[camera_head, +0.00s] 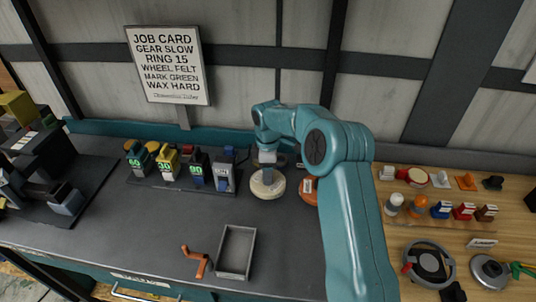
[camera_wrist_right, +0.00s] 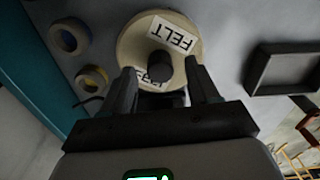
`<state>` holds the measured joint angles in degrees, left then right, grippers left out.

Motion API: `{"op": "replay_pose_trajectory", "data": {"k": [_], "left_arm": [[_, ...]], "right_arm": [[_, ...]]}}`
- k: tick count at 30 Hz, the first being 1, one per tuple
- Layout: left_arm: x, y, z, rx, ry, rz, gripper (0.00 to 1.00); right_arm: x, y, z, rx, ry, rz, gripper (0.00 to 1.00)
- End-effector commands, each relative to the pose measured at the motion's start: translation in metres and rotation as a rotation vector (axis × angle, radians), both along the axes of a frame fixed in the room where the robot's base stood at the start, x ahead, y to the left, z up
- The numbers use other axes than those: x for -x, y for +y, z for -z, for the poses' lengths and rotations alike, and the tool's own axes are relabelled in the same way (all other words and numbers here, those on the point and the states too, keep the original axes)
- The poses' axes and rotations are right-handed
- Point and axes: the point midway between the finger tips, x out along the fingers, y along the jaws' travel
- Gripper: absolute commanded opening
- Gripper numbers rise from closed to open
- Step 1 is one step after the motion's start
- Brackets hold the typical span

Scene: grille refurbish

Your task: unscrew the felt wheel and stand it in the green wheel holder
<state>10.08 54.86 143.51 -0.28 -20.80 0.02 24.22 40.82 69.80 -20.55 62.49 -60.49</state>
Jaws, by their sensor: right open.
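The felt wheel (camera_head: 266,190) is a cream disc on the grey bench, below my right gripper (camera_head: 267,168) in the head view. In the right wrist view the felt wheel (camera_wrist_right: 133,42) shows a FELT label and a dark round knob (camera_wrist_right: 160,66) at its centre. My right gripper (camera_wrist_right: 163,80) is open, its two fingers either side of the near part of the wheel, close to the knob. I cannot tell whether they touch anything. I cannot make out a green wheel holder for certain. My left gripper is not in view.
An orange wheel (camera_head: 309,190) lies close right of the felt wheel. A grey tray (camera_head: 236,251) and an orange crank (camera_head: 196,261) lie in front. A wooden side table (camera_head: 445,226) holds small parts. A job card (camera_head: 169,64) stands behind.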

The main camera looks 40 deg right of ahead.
Motion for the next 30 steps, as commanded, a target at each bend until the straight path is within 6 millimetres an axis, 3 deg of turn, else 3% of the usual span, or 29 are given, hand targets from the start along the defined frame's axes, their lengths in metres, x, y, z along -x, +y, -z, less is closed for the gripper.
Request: {"op": "replay_pose_trajectory", "data": {"k": [12,16,21,30], "left_arm": [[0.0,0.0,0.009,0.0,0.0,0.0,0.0],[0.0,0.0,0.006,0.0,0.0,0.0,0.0],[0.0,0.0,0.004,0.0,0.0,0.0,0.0],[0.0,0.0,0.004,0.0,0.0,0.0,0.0]], "right_arm": [[-0.001,0.0,-0.106,0.002,-0.008,0.001,0.6],[-0.001,0.0,-0.132,0.001,-0.006,0.0,0.6],[0.0,0.0,-0.149,0.001,-0.004,-0.001,0.6],[0.0,0.0,-0.152,0.0,-0.001,0.0,0.6]]}}
